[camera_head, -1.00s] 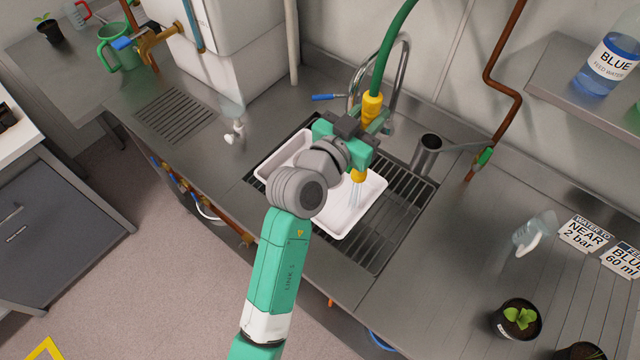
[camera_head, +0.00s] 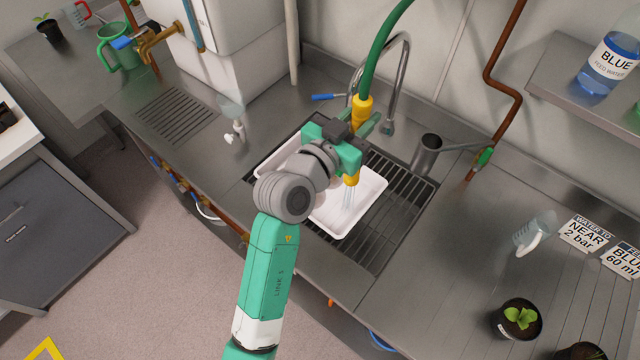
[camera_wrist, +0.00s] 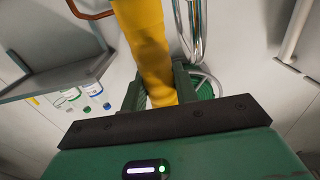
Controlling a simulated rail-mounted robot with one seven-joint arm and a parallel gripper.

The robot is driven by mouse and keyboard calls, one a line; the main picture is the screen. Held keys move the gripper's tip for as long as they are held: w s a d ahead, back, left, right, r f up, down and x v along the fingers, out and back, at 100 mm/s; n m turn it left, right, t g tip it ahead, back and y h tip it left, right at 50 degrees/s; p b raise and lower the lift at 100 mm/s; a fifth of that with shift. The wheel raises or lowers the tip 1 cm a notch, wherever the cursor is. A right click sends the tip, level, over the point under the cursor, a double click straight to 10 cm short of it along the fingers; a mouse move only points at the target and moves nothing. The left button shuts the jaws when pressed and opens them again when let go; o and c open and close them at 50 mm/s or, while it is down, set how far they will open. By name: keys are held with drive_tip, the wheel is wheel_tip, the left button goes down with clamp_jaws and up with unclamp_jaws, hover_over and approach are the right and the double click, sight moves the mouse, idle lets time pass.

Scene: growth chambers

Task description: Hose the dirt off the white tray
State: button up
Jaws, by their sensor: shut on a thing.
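The white tray (camera_head: 362,205) lies on the dark slatted grate (camera_head: 400,215) of the sink. My gripper (camera_head: 352,150) is above the tray, shut on the hose's yellow nozzle (camera_head: 351,180). Water streams from the nozzle down into the tray's right part. The green hose (camera_head: 380,45) rises from the nozzle's upper yellow end. In the wrist view the yellow hose part (camera_wrist: 148,50) stands between my fingers. My arm hides the tray's middle and part of its left side. No dirt can be made out on the visible part.
A curved metal faucet (camera_head: 405,75) and a metal cup (camera_head: 427,152) stand behind the sink. A clear bottle (camera_head: 535,230) and a potted seedling (camera_head: 519,318) are on the right counter. A spray bottle (camera_head: 233,118) stands left.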

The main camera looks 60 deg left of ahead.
drive_tip(key=s, duration=0.4)
drive_tip(key=shift+d+r, duration=0.1)
drive_tip(key=shift+r, duration=0.1)
idle(1.2)
drive_tip(key=s+a+b, duration=0.4)
drive_tip(key=a, duration=0.5)
drive_tip(key=shift+s+a, duration=0.2)
drive_tip(key=shift+s, duration=0.1)
idle(0.5)
